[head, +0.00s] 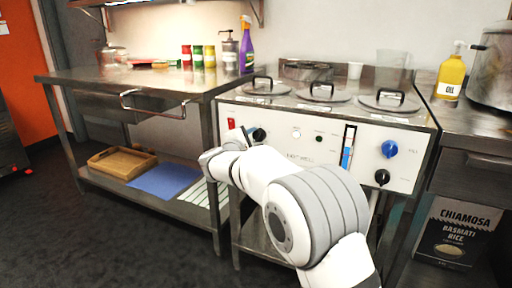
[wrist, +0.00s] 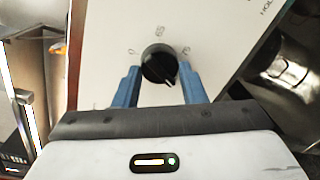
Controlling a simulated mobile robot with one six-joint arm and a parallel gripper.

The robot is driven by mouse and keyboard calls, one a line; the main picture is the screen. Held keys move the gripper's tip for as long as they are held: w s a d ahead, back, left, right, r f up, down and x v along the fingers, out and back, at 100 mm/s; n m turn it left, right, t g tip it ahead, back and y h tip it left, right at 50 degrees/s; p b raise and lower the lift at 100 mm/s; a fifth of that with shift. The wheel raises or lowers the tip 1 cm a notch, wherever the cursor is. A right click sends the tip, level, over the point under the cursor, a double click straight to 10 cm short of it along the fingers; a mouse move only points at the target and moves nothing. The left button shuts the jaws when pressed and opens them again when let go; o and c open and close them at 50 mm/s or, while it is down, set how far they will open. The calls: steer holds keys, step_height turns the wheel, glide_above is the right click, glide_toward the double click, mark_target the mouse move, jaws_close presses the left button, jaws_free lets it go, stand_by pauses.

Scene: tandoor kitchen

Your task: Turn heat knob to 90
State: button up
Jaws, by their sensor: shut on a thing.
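In the wrist view a round black knob (wrist: 159,62) sits on the white panel between the two blue fingers of my gripper (wrist: 159,70). The fingers are shut on its sides. A pale pointer line on the knob points down and slightly right. Small printed marks surround the knob, and I cannot read them all. In the head view the black knob (head: 260,134) shows at the left of the white control panel (head: 310,158), beside the end of my arm. My arm hides part of the panel there.
A blue knob (head: 389,149) and another black knob (head: 382,177) are on the panel's right side. A red switch (head: 231,123) is at its left. Lidded pots (head: 321,93) stand on top. A steel table (head: 150,82) stands left. The floor at left is clear.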

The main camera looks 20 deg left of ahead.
steer(key=shift+d+r, duration=0.1)
stand_by(0.4)
steer(key=o, duration=1)
steer(key=shift+s, duration=0.1)
steer(key=s, duration=0.2)
steer(key=s+p, duration=0.1)
steer(key=s, duration=0.2)
steer(key=s+a, duration=0.1)
steer(key=s, duration=0.1)
steer(key=shift+s+r+p, duration=0.2)
steer(key=shift+s+p, duration=0.05)
steer(key=shift+p, duration=0.05)
steer(key=shift+d, duration=0.1)
